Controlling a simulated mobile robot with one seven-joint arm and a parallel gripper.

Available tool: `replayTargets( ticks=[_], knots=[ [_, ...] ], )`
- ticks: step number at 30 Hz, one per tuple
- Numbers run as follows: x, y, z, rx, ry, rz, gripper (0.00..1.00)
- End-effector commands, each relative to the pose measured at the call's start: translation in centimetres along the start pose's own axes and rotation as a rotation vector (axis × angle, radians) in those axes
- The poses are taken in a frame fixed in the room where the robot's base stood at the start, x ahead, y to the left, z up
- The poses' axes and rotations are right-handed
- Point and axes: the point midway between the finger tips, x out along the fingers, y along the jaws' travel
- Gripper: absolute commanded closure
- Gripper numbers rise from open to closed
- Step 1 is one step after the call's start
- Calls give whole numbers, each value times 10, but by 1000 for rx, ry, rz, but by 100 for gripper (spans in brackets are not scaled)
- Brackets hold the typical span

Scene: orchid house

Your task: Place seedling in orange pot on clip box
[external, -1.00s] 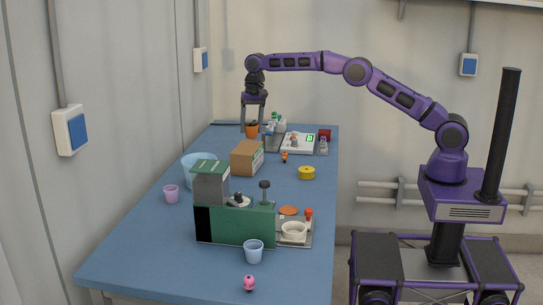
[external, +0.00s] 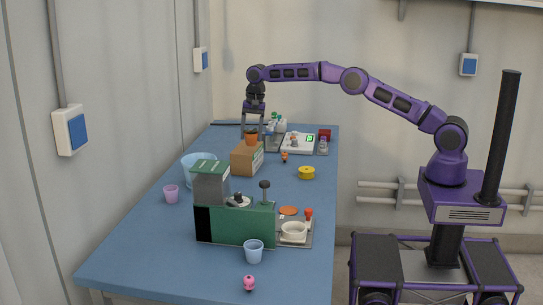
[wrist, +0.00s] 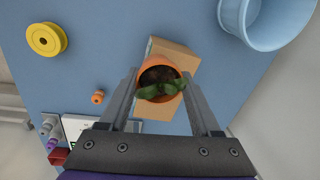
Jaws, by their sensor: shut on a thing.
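The orange pot (external: 251,138) holds dark soil and a green seedling (wrist: 150,90). My gripper (external: 253,127) is shut on the orange pot, one finger on each side, and the pot looks upright. The brown cardboard box (external: 243,160), which I take as the clip box, stands on the blue table below the pot. In the wrist view the pot (wrist: 161,70) covers part of the box top (wrist: 172,50). I cannot tell whether the pot's base touches the box, as its contact edge is hidden.
A light blue tub (external: 196,166) stands left of the box on the table (external: 160,232). A white scale (external: 296,143) and small bottles (external: 276,124) are behind. A yellow spool (external: 307,172) lies to the right. A green machine (external: 235,222) stands nearer the camera.

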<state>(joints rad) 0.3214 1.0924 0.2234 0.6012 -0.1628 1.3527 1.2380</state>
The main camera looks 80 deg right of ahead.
Motion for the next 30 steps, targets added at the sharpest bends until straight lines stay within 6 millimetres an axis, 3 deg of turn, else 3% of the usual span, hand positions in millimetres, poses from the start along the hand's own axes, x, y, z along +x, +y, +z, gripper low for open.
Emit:
replayTargets(
  ticks=[6,17,18,23,30],
  knots=[
    [30,4,1,-1,-2,2,94],
    [34,4,0,-1,-1,0,94],
    [34,4,0,-1,-1,0,32],
    [34,4,0,-1,-1,1,6],
    [34,4,0,-1,-1,1,6]
  ],
)
